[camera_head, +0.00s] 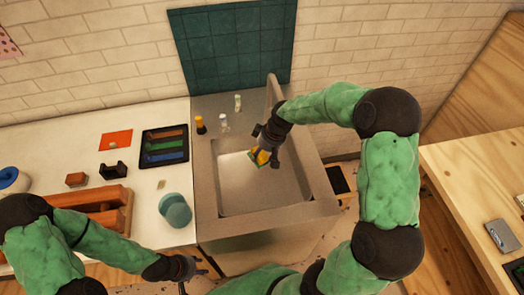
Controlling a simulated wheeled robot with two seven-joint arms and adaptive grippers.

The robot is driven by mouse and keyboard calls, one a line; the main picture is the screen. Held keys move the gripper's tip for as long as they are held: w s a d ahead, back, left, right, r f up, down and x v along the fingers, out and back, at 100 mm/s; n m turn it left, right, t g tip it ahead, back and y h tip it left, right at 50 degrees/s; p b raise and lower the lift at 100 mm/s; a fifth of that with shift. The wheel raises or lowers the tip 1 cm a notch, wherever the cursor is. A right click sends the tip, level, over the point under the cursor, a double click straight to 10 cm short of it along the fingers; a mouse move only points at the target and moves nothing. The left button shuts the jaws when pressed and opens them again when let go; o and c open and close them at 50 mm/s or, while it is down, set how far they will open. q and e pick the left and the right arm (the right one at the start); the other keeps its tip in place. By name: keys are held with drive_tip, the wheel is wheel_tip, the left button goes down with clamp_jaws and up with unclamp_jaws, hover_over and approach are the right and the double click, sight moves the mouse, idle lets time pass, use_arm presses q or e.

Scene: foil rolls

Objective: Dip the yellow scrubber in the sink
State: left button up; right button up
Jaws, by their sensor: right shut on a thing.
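The yellow scrubber (261,156) shows at the fingers of my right gripper (265,149), with a dark green part beside the yellow. My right gripper is shut on it, over the sink (236,193), near the back middle of the grey basin. Whether the scrubber touches the basin floor I cannot tell. The gripper and wrist hide part of it. My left gripper (191,270) is low at the front, left of the sink and away from the scrubber. Its fingers are small and partly dark, so its opening is unclear.
A faucet (272,90) stands behind the sink, near my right forearm. Small bottles (223,122) stand at the sink's back left. A teal round object (174,210), a black tray (164,146) and a wooden rack (105,205) occupy the left counter. A wooden table (470,185) is at right.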

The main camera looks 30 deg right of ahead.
sight(262, 152)
wheel_tip(262, 152, down, 10)
drive_tip(key=b, duration=0.6)
idle(0.8)
drive_tip(key=shift+r+p, duration=3.05)
drive_tip(key=shift+r, duration=1.75)
drive_tip(key=shift+r+p, duration=1.35)
drive_tip(key=shift+r, duration=0.7)
drive_tip(key=shift+f, duration=0.1)
